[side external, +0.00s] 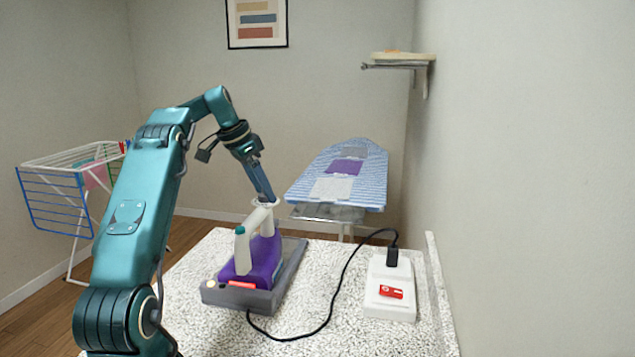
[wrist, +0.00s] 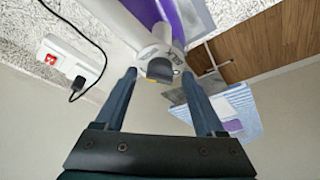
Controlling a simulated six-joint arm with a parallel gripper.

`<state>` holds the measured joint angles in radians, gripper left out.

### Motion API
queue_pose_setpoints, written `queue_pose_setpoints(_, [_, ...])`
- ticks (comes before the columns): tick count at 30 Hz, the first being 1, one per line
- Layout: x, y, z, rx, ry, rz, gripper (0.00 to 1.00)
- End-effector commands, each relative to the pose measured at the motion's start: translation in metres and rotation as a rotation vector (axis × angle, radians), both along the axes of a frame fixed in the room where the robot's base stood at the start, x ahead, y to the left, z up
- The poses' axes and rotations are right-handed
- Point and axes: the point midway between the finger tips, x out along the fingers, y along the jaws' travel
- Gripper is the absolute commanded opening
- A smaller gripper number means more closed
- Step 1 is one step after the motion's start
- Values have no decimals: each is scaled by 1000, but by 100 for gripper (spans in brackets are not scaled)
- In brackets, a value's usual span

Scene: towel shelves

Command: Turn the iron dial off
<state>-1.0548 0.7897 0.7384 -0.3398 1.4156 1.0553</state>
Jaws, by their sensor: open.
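The iron (side external: 262,258), purple with a white handle, sits on a grey base (side external: 287,277) on the speckled tabletop. In the wrist view the iron (wrist: 165,12) shows its white end with a small grey dial (wrist: 160,69) that has markings beside it. My gripper (side external: 266,200) is at the far upper end of the iron's handle. In the wrist view my gripper (wrist: 159,74) is open, with one finger on each side of the dial. I cannot tell whether the fingers touch it. The dial is not clear in the side view.
A black cord runs over the tabletop (side external: 345,340) to a plug (side external: 392,256) in a white socket block (side external: 389,303) with a red switch (side external: 391,292). An ironing board (side external: 372,190) with folded cloths stands behind. A drying rack (side external: 50,205) is at left, a wall shelf (side external: 402,64) above.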

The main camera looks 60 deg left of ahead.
Motion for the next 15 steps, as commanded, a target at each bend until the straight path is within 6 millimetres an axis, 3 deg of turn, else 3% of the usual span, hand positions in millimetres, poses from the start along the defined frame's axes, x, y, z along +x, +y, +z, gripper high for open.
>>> queue_pose_setpoints(15, [1,-4,0,3,1,480,71])
